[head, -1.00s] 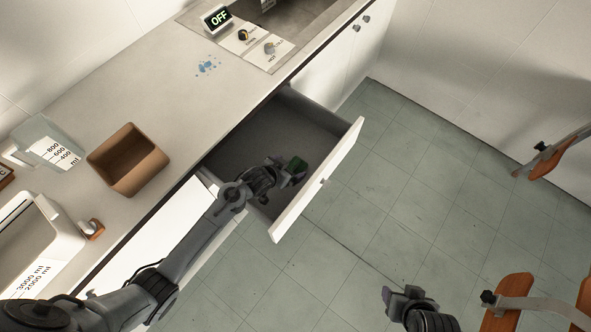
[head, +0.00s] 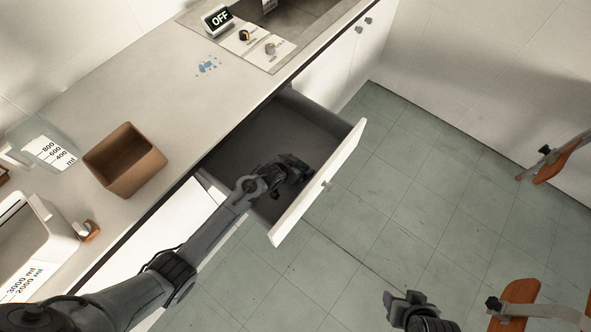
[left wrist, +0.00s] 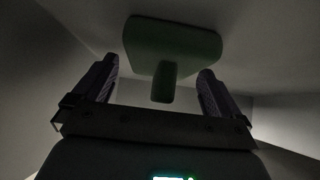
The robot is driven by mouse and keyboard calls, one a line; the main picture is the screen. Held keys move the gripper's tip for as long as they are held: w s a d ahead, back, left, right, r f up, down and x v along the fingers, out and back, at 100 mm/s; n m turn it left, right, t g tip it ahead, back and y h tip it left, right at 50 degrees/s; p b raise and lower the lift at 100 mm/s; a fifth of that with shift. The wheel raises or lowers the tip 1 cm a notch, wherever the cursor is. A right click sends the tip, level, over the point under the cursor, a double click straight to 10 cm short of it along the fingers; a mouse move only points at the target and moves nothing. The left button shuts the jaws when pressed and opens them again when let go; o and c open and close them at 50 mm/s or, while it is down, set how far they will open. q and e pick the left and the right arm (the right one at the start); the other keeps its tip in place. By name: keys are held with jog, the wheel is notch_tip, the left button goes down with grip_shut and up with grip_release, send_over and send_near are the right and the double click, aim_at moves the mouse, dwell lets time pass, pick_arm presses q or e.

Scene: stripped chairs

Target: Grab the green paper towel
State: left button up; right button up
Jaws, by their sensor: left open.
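The left wrist view shows a dark green item (left wrist: 172,42), a broad rounded slab with a narrower stub towards the camera. It is the only green thing I see, but I cannot tell from its shape that it is a paper towel. My left gripper (head: 293,164) reaches into the open drawer (head: 318,188). In the left wrist view the left gripper (left wrist: 158,75) is open, its fingers on either side of the stub, with gaps showing. In the head view the gripper hides the green item. My right gripper (head: 408,302) hangs over the floor; its opening is unclear.
The counter (head: 130,100) holds a brown box (head: 124,160), a measuring container (head: 45,150), a blue spill (head: 207,67) and an OFF display (head: 217,19). The drawer's walls and front panel surround my left gripper. Brown-and-white chair parts (head: 520,300) stand at right.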

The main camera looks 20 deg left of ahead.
pick_arm(q)
jog(key=c, duration=1.1)
jog(key=shift+o, duration=0.2)
